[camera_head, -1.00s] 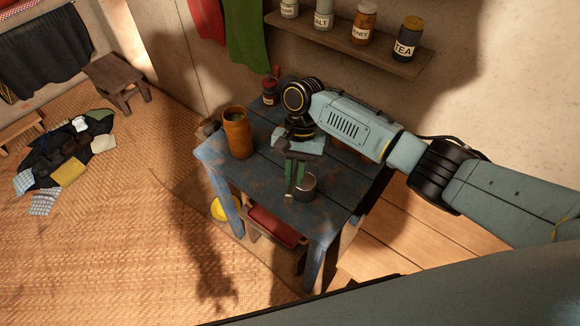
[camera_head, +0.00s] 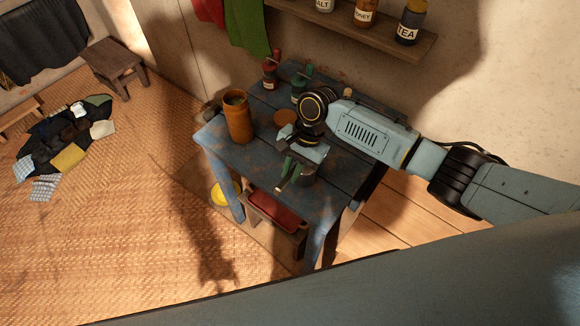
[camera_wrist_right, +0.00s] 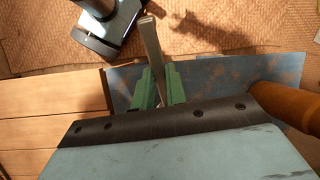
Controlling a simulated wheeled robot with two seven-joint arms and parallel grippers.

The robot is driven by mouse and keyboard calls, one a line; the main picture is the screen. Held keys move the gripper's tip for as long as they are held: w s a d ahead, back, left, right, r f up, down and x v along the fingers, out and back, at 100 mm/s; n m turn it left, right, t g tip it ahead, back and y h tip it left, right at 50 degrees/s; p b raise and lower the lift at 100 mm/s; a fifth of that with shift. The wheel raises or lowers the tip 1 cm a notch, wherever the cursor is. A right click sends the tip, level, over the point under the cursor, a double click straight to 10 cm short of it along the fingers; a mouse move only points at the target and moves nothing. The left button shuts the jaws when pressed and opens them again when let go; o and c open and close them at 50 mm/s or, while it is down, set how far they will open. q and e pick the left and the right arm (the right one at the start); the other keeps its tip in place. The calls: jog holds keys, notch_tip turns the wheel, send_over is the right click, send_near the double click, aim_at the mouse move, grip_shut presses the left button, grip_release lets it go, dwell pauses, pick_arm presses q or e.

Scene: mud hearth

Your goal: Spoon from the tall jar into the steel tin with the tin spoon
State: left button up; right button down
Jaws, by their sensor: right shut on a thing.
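The tall jar (camera_head: 238,124), orange-brown and open at the top, stands upright on the blue table; its side also shows at the right of the right wrist view (camera_wrist_right: 290,105). My right gripper (camera_head: 287,170) is over the front part of the table, to the right of the jar. Its green fingers are shut on the tin spoon (camera_wrist_right: 151,42), whose grey metal handle sticks out past them in the right wrist view. The spoon's bowl is hidden. The steel tin (camera_head: 308,181) is mostly hidden behind the gripper; I cannot tell whether they touch. My left gripper is out of view.
The worn blue table (camera_head: 335,196) also holds a round brown lid-like disc (camera_head: 285,117), a red bottle (camera_head: 270,75) and a green bottle (camera_head: 299,88) at the back. A shelf of labelled jars (camera_head: 385,38) is on the wall above. A red tray (camera_head: 273,209) sits under the tabletop.

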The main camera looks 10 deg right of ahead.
jog(key=m+t+y+b, duration=0.1)
jog(key=t+y+b, duration=0.2)
jog(key=b, duration=0.3)
jog(key=s+d+f+m+t+y+b, duration=0.1)
jog(key=t+y+b, duration=0.1)
jog(key=t+b, duration=0.2)
jog(key=s+t+y+b, duration=0.1)
jog(key=t+y+b, duration=0.2)
jog(key=b, duration=0.5)
jog(key=shift+d+f+m+t+y, duration=0.15)
jog(key=shift+f+m+t+y, duration=0.2)
jog(key=shift+t, duration=0.45)
dwell(0.7)
notch_tip(320, 180, up, 5)
jog(key=p, duration=0.5)
dwell(0.5)
